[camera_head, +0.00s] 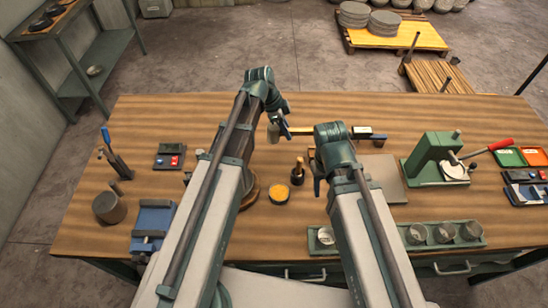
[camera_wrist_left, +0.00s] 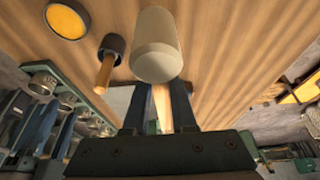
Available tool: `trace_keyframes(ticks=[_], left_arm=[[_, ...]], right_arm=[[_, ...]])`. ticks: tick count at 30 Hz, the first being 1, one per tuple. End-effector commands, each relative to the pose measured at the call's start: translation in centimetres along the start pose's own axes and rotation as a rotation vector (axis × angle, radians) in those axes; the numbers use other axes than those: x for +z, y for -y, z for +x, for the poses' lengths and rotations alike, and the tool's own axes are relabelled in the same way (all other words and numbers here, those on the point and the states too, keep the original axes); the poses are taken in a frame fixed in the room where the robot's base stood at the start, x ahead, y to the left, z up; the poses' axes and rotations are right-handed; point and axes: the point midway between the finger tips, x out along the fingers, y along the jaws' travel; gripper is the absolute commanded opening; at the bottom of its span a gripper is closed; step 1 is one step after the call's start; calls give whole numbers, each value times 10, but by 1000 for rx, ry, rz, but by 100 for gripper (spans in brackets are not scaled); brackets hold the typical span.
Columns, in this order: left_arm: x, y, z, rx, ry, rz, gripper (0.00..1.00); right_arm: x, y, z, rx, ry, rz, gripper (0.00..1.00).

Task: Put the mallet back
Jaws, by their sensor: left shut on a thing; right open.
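The mallet has a pale cylindrical head (camera_wrist_left: 157,45) and a light wooden handle (camera_wrist_left: 162,105). My left gripper (camera_wrist_left: 160,112) is shut on the handle, with the head just beyond the fingertips. In the head view, the mallet head (camera_head: 272,135) shows above the far middle of the workbench, beside my left gripper (camera_head: 284,122), with the handle pointing right. My right gripper (camera_head: 318,184) is open and empty over the middle of the bench. Its fingers are partly hidden by its own arm.
A dark tool with a wooden handle (camera_head: 297,174) and a round yellow-topped tin (camera_head: 279,194) stand between my arms. A green press (camera_head: 436,158) with a red-gripped lever stands at right. Blocks (camera_head: 361,132) lie at the back.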

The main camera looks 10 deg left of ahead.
Motion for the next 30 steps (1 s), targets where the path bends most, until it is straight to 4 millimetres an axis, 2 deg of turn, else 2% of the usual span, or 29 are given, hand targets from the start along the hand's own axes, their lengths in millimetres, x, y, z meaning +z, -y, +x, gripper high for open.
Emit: trace_keyframes(ticks=[8,19,26,30], left_arm=[[1,-1,9,3,0,7,0],[20,-1,57,3,0,6,0],[21,-1,60,3,0,6,0],[24,-1,67,3,0,6,0]], right_arm=[[0,1,8,0,0,0,50],[-4,6,60,0,0,2,50],[-4,6,63,0,0,2,50],[-4,7,71,0,0,2,50]])
